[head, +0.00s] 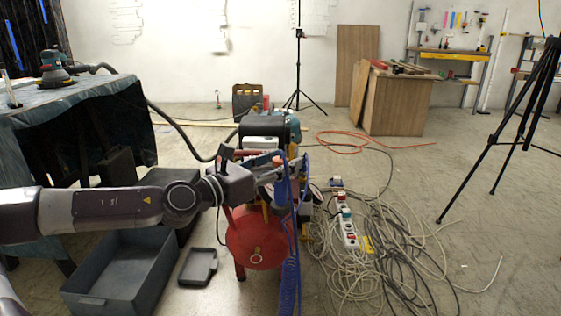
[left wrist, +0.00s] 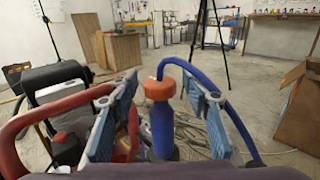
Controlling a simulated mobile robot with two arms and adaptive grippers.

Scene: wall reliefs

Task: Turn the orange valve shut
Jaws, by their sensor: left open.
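The orange valve (left wrist: 160,89) is a small knob on top of an upright blue cylinder (left wrist: 163,130) in the left wrist view. A blue hose leads off beside it. My left gripper (left wrist: 158,100) is open, with one finger on each side of the valve and visible gaps to both. In the head view my left gripper (head: 276,163) reaches in from the left, above the red compressor tank (head: 253,240). It hides much of the valve there. My right gripper is not in view.
A blue coiled hose (head: 290,262) hangs in front of the compressor. Cables and a power strip (head: 347,228) lie on the floor to the right. A grey crate (head: 125,275) stands at left, below a draped table (head: 75,92). A tripod (head: 515,115) stands far right.

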